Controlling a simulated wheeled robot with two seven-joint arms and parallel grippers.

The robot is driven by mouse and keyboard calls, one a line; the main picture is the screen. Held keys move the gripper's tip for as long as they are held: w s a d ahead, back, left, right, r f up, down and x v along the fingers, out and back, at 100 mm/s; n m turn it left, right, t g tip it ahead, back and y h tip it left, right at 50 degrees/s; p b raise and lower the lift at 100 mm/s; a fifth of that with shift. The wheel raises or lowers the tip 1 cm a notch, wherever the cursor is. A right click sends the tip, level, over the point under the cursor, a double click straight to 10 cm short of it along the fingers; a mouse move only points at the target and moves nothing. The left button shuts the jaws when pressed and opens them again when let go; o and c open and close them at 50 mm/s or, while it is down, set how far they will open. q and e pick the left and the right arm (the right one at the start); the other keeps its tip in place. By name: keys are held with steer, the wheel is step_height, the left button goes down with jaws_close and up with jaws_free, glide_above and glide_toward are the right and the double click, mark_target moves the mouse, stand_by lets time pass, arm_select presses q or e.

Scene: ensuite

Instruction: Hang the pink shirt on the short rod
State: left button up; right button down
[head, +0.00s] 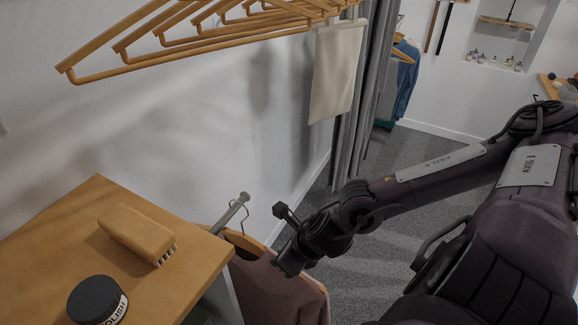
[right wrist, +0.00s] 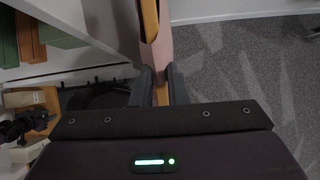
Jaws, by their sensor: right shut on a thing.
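The pink shirt (head: 275,292), a dusky mauve garment, hangs on a wooden hanger (head: 246,241) beside the wooden-topped cabinet, its lower part cut off by the picture edge. The short rod (head: 230,214) is a grey bar sticking out past the cabinet's side. The hanger's wire hook (head: 245,217) overlaps the rod's end; I cannot tell whether it rests on it. My right gripper (head: 285,266) is at the hanger's right shoulder. In the right wrist view, my right gripper (right wrist: 162,88) is shut on the wooden hanger (right wrist: 161,94), with pink cloth (right wrist: 162,45) beyond. My left gripper is out of view.
A wooden cabinet top (head: 60,232) holds a brush (head: 137,233) and a dark-lidded polish tin (head: 97,300). Several empty wooden hangers (head: 160,55) and a beige cloth bag (head: 337,70) hang above. Grey curtains (head: 368,85) stand behind.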

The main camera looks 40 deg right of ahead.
steer(key=shift+w+a+f+b, duration=0.2)
steer(key=shift+w+f+b, duration=0.15)
steer(key=shift+w, duration=0.2)
steer(key=shift+w+a+f+b, duration=0.2)
steer(key=shift+w+f+b, duration=0.15)
steer(key=shift+w, duration=0.2)
steer(key=shift+w+a+f+b, duration=0.1)
steer(key=shift+w+f+b, duration=0.1)
steer(key=shift+f+b, duration=0.45)
steer(key=shift+w+f+b, duration=0.15)
steer(key=shift+f+b, duration=0.4)
steer(key=shift+b, duration=0.1)
steer(key=c, duration=1.3)
jaws_free()
steer(key=shift+c, duration=0.2)
steer(key=shift+s, duration=0.1)
